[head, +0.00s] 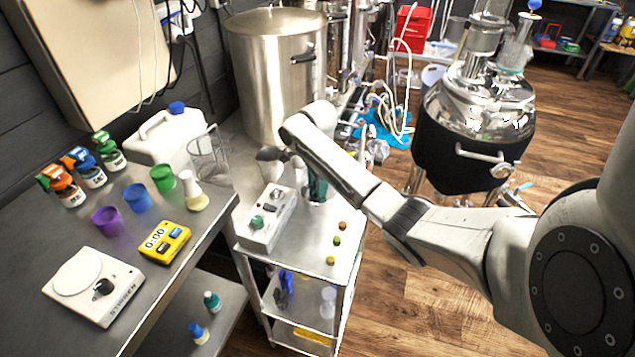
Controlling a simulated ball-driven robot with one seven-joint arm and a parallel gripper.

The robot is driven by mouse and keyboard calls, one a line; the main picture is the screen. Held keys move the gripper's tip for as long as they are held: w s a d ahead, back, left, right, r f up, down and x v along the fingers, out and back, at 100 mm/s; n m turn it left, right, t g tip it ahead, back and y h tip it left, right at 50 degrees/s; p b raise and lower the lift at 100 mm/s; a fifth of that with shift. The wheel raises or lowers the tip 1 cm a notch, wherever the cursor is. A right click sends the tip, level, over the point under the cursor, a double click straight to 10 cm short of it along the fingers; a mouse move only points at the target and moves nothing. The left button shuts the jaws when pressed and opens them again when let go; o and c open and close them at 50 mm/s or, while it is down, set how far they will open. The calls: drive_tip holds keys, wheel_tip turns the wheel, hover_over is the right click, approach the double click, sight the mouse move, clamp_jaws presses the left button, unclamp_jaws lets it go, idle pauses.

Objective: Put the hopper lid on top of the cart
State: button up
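The cart (306,262) is a steel trolley with a shiny top and lower shelves, standing at the right end of the workbench. My arm reaches in from the right, and its far end is over the back of the cart top. My gripper (272,154) shows there only as a small dark shape pointing left, partly hidden by the arm. I cannot tell whether its fingers are apart or whether it holds anything. I cannot make out a hopper lid for certain in this view.
On the cart top are a white device (267,222) with a green knob, a dark green item (317,187) and small coloured balls (337,240). A large steel pot (272,75) stands behind; a shiny vessel (470,135) stands right.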

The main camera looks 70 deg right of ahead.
drive_tip(key=shift+o, duration=0.6)
drive_tip(key=shift+r, duration=0.1)
drive_tip(key=shift+r, duration=0.2)
wheel_tip(320, 180, up, 12)
drive_tip(key=p, duration=0.4)
drive_tip(key=shift+p, duration=0.35)
